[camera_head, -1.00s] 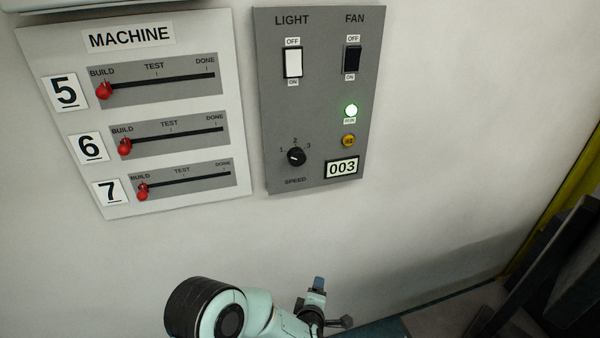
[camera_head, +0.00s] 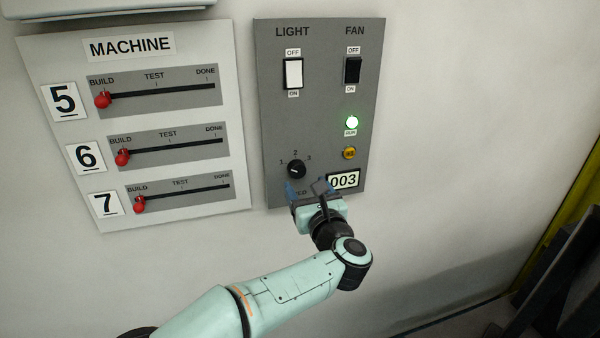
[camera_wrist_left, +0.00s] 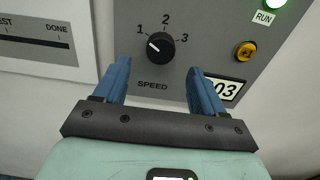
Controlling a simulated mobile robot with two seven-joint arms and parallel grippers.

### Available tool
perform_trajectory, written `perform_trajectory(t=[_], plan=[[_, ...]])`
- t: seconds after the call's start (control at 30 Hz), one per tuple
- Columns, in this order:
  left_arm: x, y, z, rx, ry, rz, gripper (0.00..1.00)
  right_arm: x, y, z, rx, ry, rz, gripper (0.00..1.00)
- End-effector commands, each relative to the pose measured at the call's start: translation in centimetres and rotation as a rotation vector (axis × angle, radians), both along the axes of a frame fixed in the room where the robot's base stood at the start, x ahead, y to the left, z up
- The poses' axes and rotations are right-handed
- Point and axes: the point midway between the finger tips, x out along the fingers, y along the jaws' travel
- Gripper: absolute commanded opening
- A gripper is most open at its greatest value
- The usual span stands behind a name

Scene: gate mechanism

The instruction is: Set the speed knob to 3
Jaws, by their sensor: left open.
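The black speed knob (camera_head: 297,169) sits low on the grey panel (camera_head: 275,110) under the marks 1, 2 and 3. In the left wrist view the knob (camera_wrist_left: 160,47) shows a white pointer line aimed up and left, toward the 1. My left gripper (camera_head: 307,187) is just below the knob, in front of the panel. Its two blue fingers are apart and empty; in the wrist view the gripper (camera_wrist_left: 160,80) has the knob beyond and between the fingertips, with no visible contact. The SPEED label shows between the fingers. My right gripper is not in view.
A display (camera_head: 343,180) reading 003 is close to the right finger. An amber button (camera_head: 349,153) and a lit green RUN lamp (camera_head: 351,122) are above it. Light (camera_head: 293,73) and fan (camera_head: 353,70) switches are higher. The machine panel (camera_head: 60,50) with red sliders is at left.

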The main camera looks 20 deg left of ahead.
Motion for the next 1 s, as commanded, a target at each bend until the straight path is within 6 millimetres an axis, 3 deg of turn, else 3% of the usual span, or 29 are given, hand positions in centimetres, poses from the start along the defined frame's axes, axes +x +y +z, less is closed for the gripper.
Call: perform_trajectory(t=[0.1,0.3,0.7,0.9,1.0], plan=[[2.0,1.4,0.1,0.004,0.002,0.002,0.70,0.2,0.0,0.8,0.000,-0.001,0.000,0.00],[4.0,2.9,0.1,0.002,0.000,0.000,0.70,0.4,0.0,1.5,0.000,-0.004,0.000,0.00],[4.6,3.3,-0.1,0.002,0.002,-0.002,0.70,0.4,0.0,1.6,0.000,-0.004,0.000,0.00],[4.6,3.3,-0.1,0.002,0.002,-0.002,0.14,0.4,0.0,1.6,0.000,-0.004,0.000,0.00],[4.6,3.3,-0.1,0.003,0.002,-0.001,0.14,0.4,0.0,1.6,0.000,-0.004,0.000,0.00]])
